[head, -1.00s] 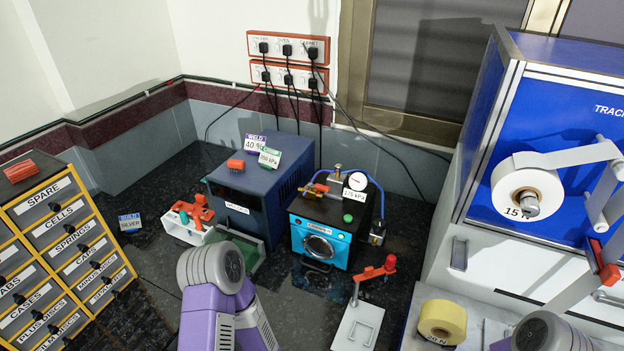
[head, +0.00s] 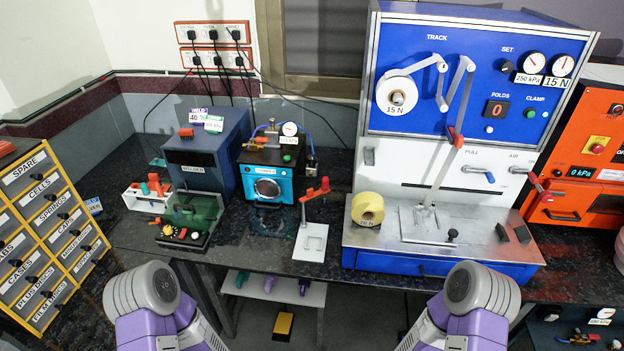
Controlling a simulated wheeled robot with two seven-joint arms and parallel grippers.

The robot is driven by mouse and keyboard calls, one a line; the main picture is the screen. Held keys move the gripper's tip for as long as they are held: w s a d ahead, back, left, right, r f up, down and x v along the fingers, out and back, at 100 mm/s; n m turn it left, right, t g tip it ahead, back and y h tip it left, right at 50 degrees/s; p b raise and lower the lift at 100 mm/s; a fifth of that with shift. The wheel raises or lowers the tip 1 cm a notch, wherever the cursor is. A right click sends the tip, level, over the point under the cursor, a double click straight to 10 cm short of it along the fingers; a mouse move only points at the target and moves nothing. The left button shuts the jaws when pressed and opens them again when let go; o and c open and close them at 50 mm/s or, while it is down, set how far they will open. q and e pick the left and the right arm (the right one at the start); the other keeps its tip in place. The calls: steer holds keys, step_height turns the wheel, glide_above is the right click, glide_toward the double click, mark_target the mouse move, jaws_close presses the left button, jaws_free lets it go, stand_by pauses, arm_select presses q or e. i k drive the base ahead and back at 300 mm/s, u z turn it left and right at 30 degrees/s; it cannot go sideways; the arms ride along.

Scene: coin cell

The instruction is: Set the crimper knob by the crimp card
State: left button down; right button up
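The small light-blue crimper (head: 266,188) with a round front window stands on the dark bench left of centre. On its top is a round gauge (head: 289,129) with a kPa tag under it, too small to read surely. My two arms show at the bottom edge, far from the crimper. Neither gripper is in view.
The large blue tape machine (head: 460,90) stands to the right, with a yellow roll (head: 368,209) on its base. A red-handled stand (head: 312,240) is in front right of the crimper. A green box (head: 190,215) sits before the welder. A drawer cabinet (head: 45,230) is at left.

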mark_target(311, 159)
steer(key=u, duration=1.35)
steer(key=i, duration=0.75)
steer(key=z, duration=0.2)
